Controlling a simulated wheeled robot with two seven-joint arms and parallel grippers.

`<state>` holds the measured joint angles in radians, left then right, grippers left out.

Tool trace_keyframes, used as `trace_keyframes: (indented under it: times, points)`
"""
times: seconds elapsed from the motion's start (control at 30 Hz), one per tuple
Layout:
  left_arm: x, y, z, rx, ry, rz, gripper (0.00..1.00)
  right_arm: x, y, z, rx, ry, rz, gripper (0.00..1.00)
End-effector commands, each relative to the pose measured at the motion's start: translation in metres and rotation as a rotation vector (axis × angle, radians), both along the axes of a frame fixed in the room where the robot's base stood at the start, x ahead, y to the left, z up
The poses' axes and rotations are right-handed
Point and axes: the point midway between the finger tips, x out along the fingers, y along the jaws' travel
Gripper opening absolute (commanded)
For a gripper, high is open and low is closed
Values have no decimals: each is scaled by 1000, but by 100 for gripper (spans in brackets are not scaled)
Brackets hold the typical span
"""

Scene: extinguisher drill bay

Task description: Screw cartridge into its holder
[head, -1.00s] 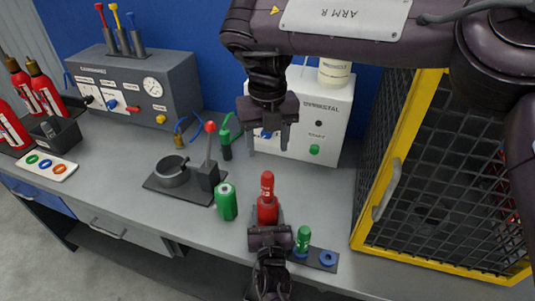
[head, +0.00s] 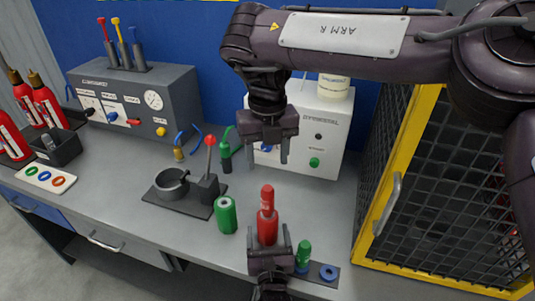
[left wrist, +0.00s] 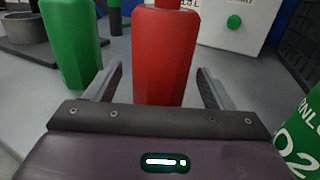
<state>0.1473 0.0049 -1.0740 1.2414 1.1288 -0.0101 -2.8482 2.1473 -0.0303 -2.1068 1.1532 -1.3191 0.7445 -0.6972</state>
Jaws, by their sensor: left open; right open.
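A red cylinder (head: 267,229) with a narrower red top stands upright on the bench. My left gripper (head: 273,236) is open in front of it. In the left wrist view the red body (left wrist: 164,55) rises between the open fingers (left wrist: 160,90), with a gap on each side. A small green cartridge (head: 303,252) stands on a dark plate (head: 316,266); its lettered side (left wrist: 302,140) shows at the right of the wrist view. Which part is the holder I cannot tell. My right gripper (head: 268,153) is open and empty above the bench, before the white box.
A green can (head: 226,214) stands close left of the red cylinder. Behind it is a dark fixture with a round cup (head: 172,181) and a red-knobbed lever (head: 210,142). A blue ring (head: 328,271) lies on the plate. A yellow-framed mesh cage (head: 400,160) bounds the right.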

Motion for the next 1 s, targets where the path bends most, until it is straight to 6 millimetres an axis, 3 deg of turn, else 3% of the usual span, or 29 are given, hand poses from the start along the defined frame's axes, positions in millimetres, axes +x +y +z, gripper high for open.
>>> trace_keyframes:
  times: [0.1, 0.33, 1.0]
  points:
    - [-23, -2, -2, -1, 3, -2, 76, 0, 0, -2, 0, 0, 0, 53]
    - [-50, -4, -1, 0, 2, -1, 76, 0, 0, -3, 0, 0, 0, 53]
    - [-54, -5, 0, 0, 0, -1, 76, 0, 0, -3, 0, 0, 0, 53]
